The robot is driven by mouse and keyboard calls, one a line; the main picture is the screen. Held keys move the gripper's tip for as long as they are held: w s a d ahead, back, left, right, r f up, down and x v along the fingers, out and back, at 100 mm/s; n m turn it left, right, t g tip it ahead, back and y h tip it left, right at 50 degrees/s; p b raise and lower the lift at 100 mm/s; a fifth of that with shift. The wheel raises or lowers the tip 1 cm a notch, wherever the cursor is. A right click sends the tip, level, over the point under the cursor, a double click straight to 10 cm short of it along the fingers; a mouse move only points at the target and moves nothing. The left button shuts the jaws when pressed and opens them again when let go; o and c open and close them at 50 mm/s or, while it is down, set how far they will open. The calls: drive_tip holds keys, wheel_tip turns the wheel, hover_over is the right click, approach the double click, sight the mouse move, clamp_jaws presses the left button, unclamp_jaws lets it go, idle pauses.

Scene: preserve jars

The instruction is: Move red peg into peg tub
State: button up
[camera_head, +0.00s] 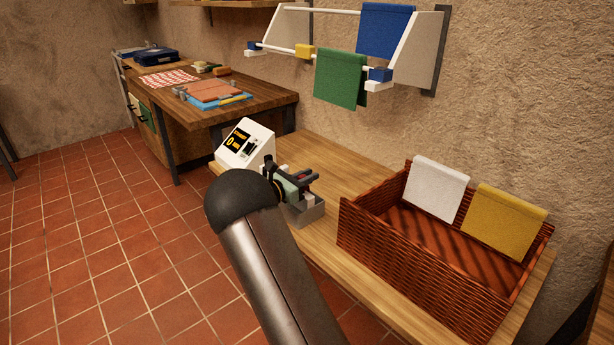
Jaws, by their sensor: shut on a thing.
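My gripper (310,180) is over the wooden bench, just past the rounded dark end of my own arm. It is shut on a small dark-red thing, the red peg (306,184), which is mostly hidden by the fingers. The peg tub (311,215) is a small grey open box on the bench, directly below the gripper in the picture. My gripper and arm cover its left part and much of its opening, so its inside cannot be seen. I cannot tell how high the peg is above the tub.
A wicker basket (372,247) stands right of the tub, with white (440,188) and yellow (505,220) cloths over its back rim. A white display device (246,143) stands behind left. A wall rack (415,50) holds blue and green cloths, with pegs on its rails.

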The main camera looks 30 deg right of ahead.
drive_tip(key=shift+f, duration=0.3)
drive_tip(key=o, duration=0.9)
drive_tip(key=shift+a, duration=0.1)
drive_tip(key=p+v, duration=0.1)
drive_tip(key=v, duration=1.6)
drive_tip(key=shift+s+a, duration=0.15)
